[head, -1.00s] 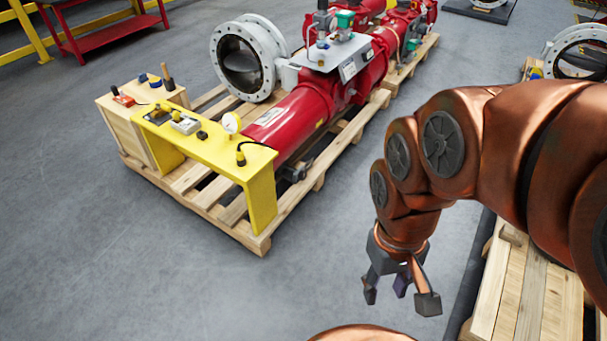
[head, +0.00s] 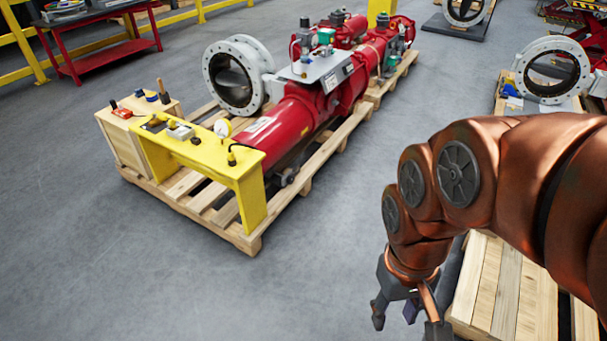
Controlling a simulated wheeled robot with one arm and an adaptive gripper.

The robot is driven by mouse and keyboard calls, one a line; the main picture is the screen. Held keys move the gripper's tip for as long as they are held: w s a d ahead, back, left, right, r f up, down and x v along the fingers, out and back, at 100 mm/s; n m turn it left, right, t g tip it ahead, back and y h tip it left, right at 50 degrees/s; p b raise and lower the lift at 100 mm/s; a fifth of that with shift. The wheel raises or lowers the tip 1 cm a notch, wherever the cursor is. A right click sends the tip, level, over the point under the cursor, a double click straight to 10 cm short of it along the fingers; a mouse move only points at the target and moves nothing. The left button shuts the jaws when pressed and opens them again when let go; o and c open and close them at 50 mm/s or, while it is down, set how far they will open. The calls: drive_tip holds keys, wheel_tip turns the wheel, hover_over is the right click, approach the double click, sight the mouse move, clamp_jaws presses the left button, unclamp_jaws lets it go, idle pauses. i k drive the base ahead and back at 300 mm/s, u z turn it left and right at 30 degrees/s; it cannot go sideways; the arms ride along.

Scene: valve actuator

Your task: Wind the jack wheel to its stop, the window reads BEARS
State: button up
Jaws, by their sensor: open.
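The red valve actuator (head: 315,103) lies on a wooden pallet in the upper middle of the head view, with a white flanged valve (head: 210,75) at its left side. I cannot make out a jack wheel or a window reading BEARS at this size. A yellow bench (head: 210,157) stands across the actuator's near end. My gripper (head: 408,318) is at the lower right, over the floor, pointing down. It is open and empty, well apart from the actuator. Its fingertips are partly cut off by the lower picture edge.
A wooden box (head: 118,145) with small tools stands left of the yellow bench. A white gauge (head: 222,127) and small parts sit on the bench. Another pallet (head: 495,290) lies under my arm at right. Grey floor (head: 130,270) is clear at front left.

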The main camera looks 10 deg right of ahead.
sight(290, 180)
drive_tip(key=z, duration=0.05)
drive_tip(key=i, duration=1.2)
drive_tip(key=u, duration=0.65)
